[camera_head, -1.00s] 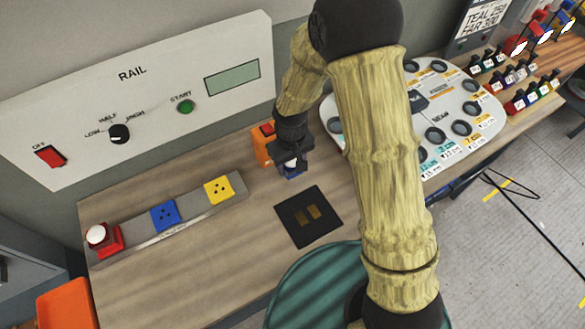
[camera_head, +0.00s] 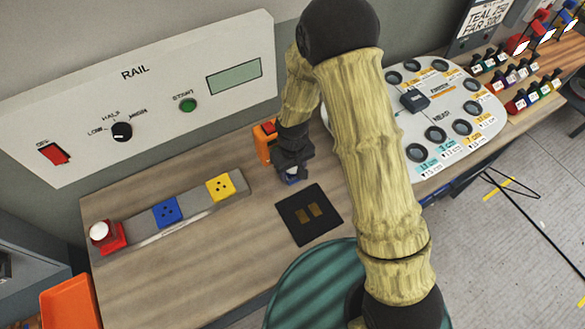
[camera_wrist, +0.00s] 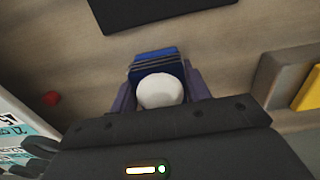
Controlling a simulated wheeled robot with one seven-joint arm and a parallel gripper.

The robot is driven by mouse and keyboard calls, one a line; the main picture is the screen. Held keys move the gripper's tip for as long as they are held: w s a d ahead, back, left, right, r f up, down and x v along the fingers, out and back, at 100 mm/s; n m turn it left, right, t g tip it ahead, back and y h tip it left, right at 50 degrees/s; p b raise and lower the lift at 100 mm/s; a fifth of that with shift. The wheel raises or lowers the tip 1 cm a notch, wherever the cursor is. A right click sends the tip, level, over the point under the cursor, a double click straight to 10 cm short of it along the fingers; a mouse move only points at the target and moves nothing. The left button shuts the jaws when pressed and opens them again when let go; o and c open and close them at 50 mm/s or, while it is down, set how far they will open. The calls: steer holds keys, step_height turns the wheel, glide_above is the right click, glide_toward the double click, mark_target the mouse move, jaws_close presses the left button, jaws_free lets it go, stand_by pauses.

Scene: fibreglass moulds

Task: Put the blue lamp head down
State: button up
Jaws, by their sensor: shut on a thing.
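The lamp head has blue ribbed sides and a white dome (camera_wrist: 160,91), which faces the wrist camera between the two fingers.
A black mat with two tan pads (camera_head: 309,229) lies in front of my gripper. The orange box (camera_head: 263,147) stands close behind. The grey rail (camera_head: 193,204) at left carries a red-based lamp (camera_head: 106,236), a blue block (camera_head: 167,212) and a yellow block (camera_head: 220,187). Bare bench lies at front left.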

steer(key=o, duration=1.1)
steer(key=shift+w+r, duration=0.1)
steer(key=shift+r, duration=0.15)
step_height(320, 180, up, 12)
steer(key=shift+f+b, duration=0.15)
steer(key=shift+b, duration=0.8)
steer(key=shift+s, duration=0.2)
